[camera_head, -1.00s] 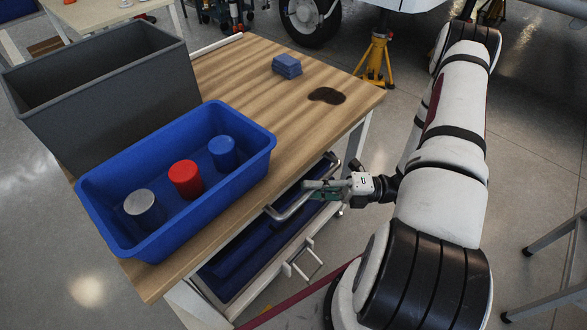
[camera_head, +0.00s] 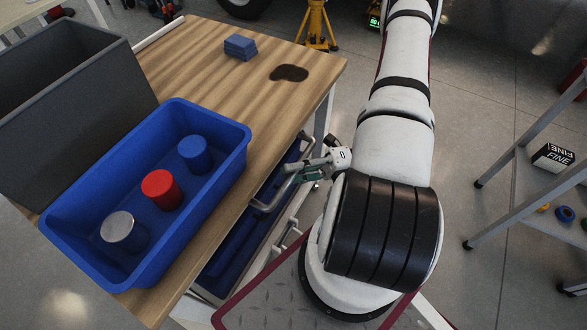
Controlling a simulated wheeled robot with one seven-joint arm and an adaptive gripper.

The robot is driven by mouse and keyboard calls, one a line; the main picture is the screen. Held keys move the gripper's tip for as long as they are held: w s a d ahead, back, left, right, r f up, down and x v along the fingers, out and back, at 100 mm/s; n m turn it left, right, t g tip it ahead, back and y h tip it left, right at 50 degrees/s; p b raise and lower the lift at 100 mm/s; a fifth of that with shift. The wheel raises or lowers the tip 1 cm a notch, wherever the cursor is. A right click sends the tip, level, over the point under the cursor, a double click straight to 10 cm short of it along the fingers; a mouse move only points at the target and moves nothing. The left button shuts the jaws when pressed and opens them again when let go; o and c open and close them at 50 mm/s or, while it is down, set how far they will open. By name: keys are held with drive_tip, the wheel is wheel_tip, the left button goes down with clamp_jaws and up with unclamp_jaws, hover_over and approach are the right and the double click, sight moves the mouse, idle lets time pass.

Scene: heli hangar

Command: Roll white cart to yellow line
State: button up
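The white cart has a striped wooden top (camera_head: 205,65), a white frame and a grey bar handle (camera_head: 268,207) along its near right side. My gripper (camera_head: 294,172) is at the middle of this handle, with its fingers closed around the bar as far as I can see; the fingertips are small and partly hidden. A blue lower tray (camera_head: 228,248) shows below the top. No yellow line on the floor is in view.
On the cart stand a blue bin (camera_head: 85,250) holding grey, red and blue cylinders, a grey bin (camera_head: 75,130) and blue pads (camera_head: 240,47). A yellow jack stand (camera_head: 316,25) is behind. A grey metal frame (camera_head: 530,205) stands at right, with open floor before it.

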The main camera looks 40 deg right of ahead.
idle(0.3)
drive_tip(key=v, duration=1.2)
idle(0.3)
